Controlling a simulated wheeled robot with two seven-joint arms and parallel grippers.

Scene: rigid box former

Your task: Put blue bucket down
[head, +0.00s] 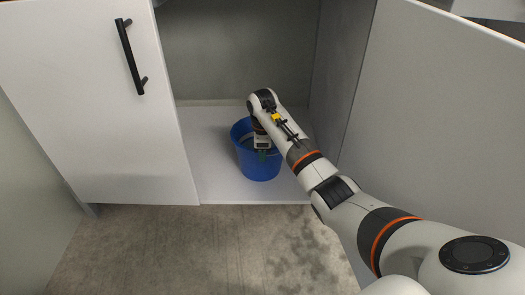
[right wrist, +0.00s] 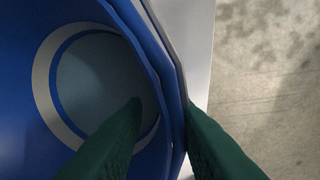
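The blue bucket (head: 258,170) is upright on the white cabinet floor, near its front edge; I see no gap under it. My right gripper (head: 262,154) reaches down at the bucket's rim. In the right wrist view, the green fingers (right wrist: 162,108) straddle the bucket's wall (right wrist: 168,75), one inside and one outside. The fingers stand apart, with a visible gap between the inner finger and the wall. The bucket's inside shows a pale ring around its bottom. My left gripper is not in view.
The white cabinet floor (head: 220,160) has free room left of the bucket. A closed white door with a black handle (head: 131,57) is at the left. An open door panel (head: 430,120) stands at the right. Grey stained floor (head: 200,250) lies in front.

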